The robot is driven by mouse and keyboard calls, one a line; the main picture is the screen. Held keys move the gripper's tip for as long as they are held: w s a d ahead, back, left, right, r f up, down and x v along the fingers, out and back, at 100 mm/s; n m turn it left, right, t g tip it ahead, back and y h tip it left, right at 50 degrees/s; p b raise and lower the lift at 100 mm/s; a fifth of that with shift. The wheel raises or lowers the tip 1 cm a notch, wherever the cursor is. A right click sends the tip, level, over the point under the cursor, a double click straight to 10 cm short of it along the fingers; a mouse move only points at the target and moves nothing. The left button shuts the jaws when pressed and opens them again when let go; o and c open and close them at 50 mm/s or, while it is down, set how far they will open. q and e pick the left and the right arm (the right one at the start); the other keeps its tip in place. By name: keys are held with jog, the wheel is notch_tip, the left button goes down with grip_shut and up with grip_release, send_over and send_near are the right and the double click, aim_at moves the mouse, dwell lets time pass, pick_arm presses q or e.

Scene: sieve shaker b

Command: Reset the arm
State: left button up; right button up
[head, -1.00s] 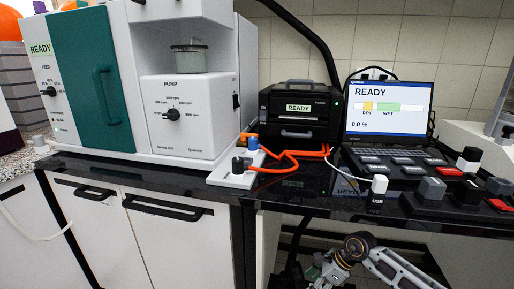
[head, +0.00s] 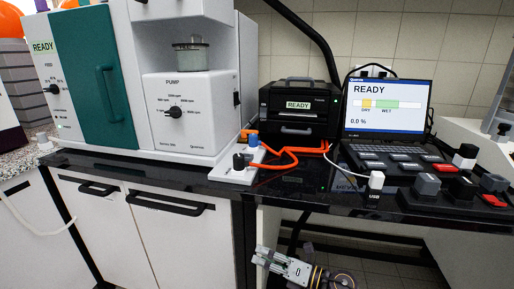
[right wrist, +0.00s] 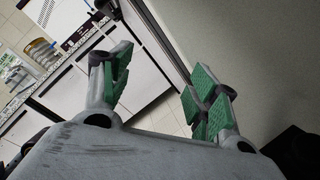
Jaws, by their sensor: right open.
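My right gripper (head: 262,258) shows at the bottom of the head view, below the front edge of the black bench top. It points left, in front of the open space under the bench. In the right wrist view its two green-padded fingers (right wrist: 158,92) stand wide apart with nothing between them. My left gripper is not in either view.
The black bench top (head: 300,190) carries a white machine with a teal door (head: 105,75), a black box (head: 300,120), a laptop (head: 388,105) and a white switch block (head: 235,174) with orange cables. White cabinets (head: 165,235) stand below at left.

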jog(key=w+d+f+m+t+h, duration=0.15)
jog(key=d+m+t+h, duration=0.65)
jog(key=m, duration=1.1)
jog(key=s+d+f+m+g+h, duration=0.3)
jog(key=d+f+m+h, duration=0.2)
jog(key=f+m, duration=0.4)
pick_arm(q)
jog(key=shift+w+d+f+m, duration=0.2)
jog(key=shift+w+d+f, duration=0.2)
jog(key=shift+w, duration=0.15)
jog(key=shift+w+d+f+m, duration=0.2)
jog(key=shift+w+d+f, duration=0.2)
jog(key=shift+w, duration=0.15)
pick_arm(e)
jog(key=s+f+m+g, duration=0.4)
jog(key=s+f, duration=0.2)
jog(key=s, duration=0.2)
jog(key=s+a+f+m+g+y, duration=0.1)
jog(key=s+f+m+g, duration=0.2)
jog(key=s+f, duration=0.3)
jog(key=s+g, duration=0.1)
jog(key=s, duration=0.2)
jog(key=shift+a+m+g, duration=0.2)
jog(key=shift+m+g, duration=0.1)
jog(key=shift+m, duration=0.1)
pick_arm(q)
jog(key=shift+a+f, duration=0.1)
pick_arm(e)
jog(key=shift+f, duration=0.15)
